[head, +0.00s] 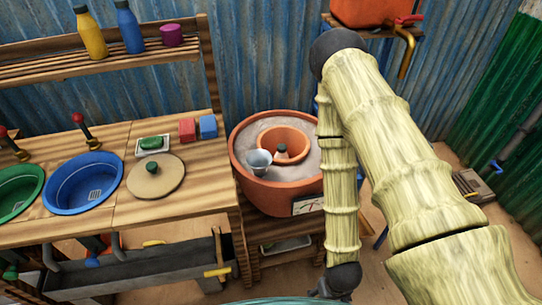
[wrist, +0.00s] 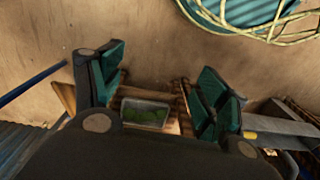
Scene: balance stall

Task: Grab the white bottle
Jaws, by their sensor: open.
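On the wooden shelf at the upper left of the head view stand a yellow bottle (head: 90,34) and a blue bottle (head: 129,27), both upright. My gripper (wrist: 163,88) is open, with its two teal-padded fingers apart and nothing between them. Beyond the fingers, lower down, lies a grey tray (wrist: 146,104) with green stuff in it. In the head view my gripper hangs at the bottom edge, partly cut off, well apart from the bottles.
A counter (head: 115,217) holds a green basin (head: 18,192), a blue basin (head: 83,184) and a round lid (head: 156,178).

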